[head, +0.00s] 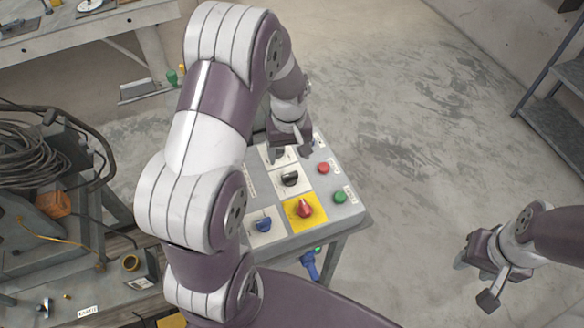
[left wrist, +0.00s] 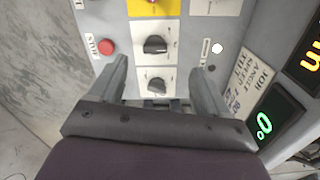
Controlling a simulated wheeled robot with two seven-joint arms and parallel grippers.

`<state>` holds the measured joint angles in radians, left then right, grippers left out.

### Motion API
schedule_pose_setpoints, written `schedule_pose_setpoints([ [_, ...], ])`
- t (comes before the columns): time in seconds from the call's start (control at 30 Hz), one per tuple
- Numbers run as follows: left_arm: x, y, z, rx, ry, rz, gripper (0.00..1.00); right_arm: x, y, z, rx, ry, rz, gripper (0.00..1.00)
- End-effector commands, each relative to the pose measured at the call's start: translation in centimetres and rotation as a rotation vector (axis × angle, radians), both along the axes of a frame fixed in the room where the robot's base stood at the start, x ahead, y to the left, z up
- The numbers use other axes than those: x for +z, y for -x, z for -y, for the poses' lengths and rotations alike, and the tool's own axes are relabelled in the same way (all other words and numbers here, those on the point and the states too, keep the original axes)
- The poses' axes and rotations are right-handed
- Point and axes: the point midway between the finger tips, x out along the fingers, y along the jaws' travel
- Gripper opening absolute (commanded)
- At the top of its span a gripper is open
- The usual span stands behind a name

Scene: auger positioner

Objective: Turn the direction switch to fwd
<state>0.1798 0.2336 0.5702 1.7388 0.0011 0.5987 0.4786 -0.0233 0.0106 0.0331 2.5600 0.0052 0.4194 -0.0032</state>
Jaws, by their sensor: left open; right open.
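The control panel (head: 247,181) carries several rotary switches, and I cannot read which label marks the direction switch. One black knob (head: 289,179) sits on a white plate mid-panel; the left wrist view shows it too (left wrist: 155,44). A second dark knob on a white plate (left wrist: 157,84) lies nearer my left gripper and is partly covered in the head view. My left gripper (head: 291,152) is open above the panel's far end, its fingers (left wrist: 160,68) on either side of the second knob in the picture; contact cannot be told. My right gripper (head: 474,281) is open and empty, well right of the panel.
The panel also has a red knob on a yellow plate (head: 305,206), a blue knob (head: 264,225), a red button (head: 323,168) and a green button (head: 340,196). A lit green display (left wrist: 265,125) is at the right in the wrist view.

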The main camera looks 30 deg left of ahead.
Motion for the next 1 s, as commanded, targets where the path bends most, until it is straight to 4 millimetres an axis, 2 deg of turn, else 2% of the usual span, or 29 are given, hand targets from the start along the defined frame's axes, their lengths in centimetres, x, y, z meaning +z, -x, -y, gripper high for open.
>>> schedule_pose_setpoints([
  [0.1,0.0,-1.6,-1.0,0.145,0.0,-0.003,0.77,0.7,0.0,0.0,0.0,0.0,0.0,0.43],
  [0.27,-1.3,-2.2,-1.2,0.211,0.0,-0.005,0.77,1.1,0.0,0.0,0.0,0.0,0.0,0.43],
  [0.6,-9.6,-2.2,-1.2,0.207,0.001,-0.006,0.77,3.2,0.0,0.0,0.0,0.0,0.0,0.43],
  [0.7,-11.3,-2.2,-1.2,0.206,0.0,-0.003,0.77,3.5,0.0,0.0,0.0,0.0,0.0,0.43],
  [0.83,-12.5,-2.3,-1.2,0.205,0.0,-0.002,0.77,3.6,0.0,0.0,0.0,0.0,0.0,0.43],
  [1.0,-12.9,-2.3,-1.2,0.205,0.0,0.0,0.77,3.6,0.0,0.0,0.0,0.0,0.0,0.43],
])
